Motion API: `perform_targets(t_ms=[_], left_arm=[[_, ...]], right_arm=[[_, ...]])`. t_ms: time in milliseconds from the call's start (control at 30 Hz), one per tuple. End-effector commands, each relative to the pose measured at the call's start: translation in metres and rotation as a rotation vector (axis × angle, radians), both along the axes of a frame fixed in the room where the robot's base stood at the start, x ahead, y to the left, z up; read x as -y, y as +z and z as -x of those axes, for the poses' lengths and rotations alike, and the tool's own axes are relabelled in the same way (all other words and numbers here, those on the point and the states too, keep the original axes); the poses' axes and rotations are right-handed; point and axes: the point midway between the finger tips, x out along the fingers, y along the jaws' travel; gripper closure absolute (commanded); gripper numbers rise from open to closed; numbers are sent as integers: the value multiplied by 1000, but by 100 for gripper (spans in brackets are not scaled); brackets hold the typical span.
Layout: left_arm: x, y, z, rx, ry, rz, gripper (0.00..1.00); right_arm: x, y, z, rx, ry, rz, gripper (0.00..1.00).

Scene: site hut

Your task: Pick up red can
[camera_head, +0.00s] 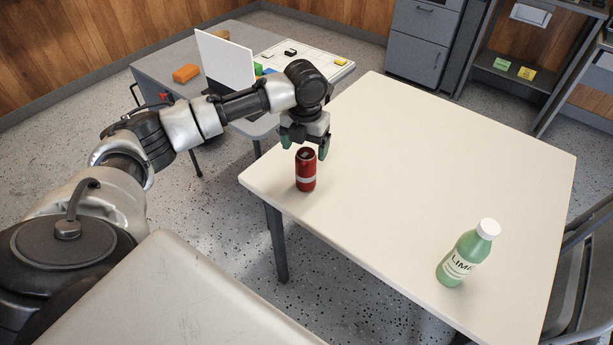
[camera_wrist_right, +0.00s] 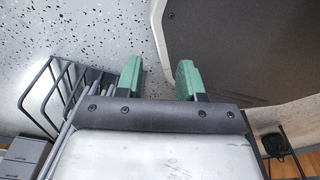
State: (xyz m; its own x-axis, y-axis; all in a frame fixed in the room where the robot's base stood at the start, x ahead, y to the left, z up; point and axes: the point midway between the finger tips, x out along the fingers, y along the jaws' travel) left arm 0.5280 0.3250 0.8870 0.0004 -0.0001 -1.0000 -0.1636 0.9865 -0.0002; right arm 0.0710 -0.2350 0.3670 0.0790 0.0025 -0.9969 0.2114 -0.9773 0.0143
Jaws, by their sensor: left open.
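The red can (camera_head: 306,172) stands upright on the cream table (camera_head: 430,150), near its left corner in the head view. My left gripper (camera_head: 304,146) points down just above the can, with its green fingertips apart on either side of the can's top. It is open and not closed on the can. I cannot tell whether a fingertip touches it. In the right wrist view my right gripper (camera_wrist_right: 160,78) is open, its two green fingers apart with nothing between them. The can does not show in that view.
A green lime bottle (camera_head: 468,254) with a white cap stands near the table's front right. The table's middle is clear. A dark chair (camera_head: 590,260) stands at the right.

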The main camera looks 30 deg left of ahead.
Motion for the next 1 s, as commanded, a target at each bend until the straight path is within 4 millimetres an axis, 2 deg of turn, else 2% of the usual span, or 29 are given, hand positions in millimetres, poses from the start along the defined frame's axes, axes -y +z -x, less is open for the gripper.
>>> perform_targets(t_ms=[167, 433, 733, 1000], left_arm=[[0, -14, 0, -1, 0, 0, 18], [0, -52, -1, 0, 0, 0, 18], [0, -57, -1, 2, -1, 0, 18], [0, -57, -1, 2, -1, 0, 59]], right_arm=[[0, 0, 2, -3, 0, 1, 62], [-1, 3, -13, 21, 1, -2, 62], [-1, 2, -13, 21, 2, -2, 62], [-1, 2, -10, 16, 2, -1, 62]])
